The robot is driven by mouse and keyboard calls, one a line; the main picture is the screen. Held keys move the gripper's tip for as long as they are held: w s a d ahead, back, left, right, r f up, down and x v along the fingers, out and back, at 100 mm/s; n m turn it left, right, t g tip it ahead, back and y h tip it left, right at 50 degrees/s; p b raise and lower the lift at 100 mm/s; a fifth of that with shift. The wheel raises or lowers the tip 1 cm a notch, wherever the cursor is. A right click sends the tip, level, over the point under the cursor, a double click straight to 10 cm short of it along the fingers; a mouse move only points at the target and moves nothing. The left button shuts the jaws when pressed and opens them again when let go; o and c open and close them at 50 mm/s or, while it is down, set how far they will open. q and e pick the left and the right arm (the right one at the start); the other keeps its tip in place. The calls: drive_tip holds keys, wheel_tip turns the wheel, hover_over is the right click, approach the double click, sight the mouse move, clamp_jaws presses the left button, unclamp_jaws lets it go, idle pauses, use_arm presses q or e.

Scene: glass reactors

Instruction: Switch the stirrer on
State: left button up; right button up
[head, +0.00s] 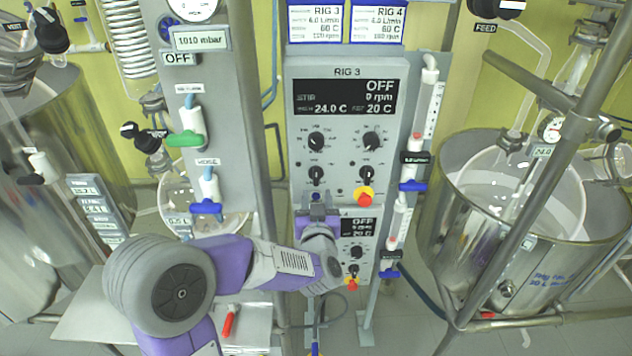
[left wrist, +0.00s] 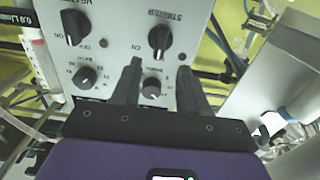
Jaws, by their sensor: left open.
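The RIG 3 control panel (head: 346,88) reads OFF and 0 rpm beside STIR. Its lower left black knob (head: 316,173) appears to be the stirrer switch. In the left wrist view, which shows the panel upside down, the stirrer switch (left wrist: 160,39) sits under its label, beyond my fingertips. My left gripper (head: 317,199) is in front of the panel, just below that knob in the head view. In the wrist view my left gripper (left wrist: 160,75) is open and empty, its fingers either side of the speed dial (left wrist: 152,88). Contact with the panel cannot be told. My right gripper is out of view.
The heater switch (left wrist: 75,28) is beside the stirrer switch. A red-and-yellow stop button (head: 364,196) sits at the panel's lower right. A second panel (head: 362,228) below is partly hidden by my arm. Valves with green (head: 186,139) and blue (head: 206,207) handles stand left.

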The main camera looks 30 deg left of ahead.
sight(316, 178)
use_arm(q)
drive_tip(key=x, duration=0.7)
drive_tip(key=shift+w, duration=0.15)
clamp_jaws()
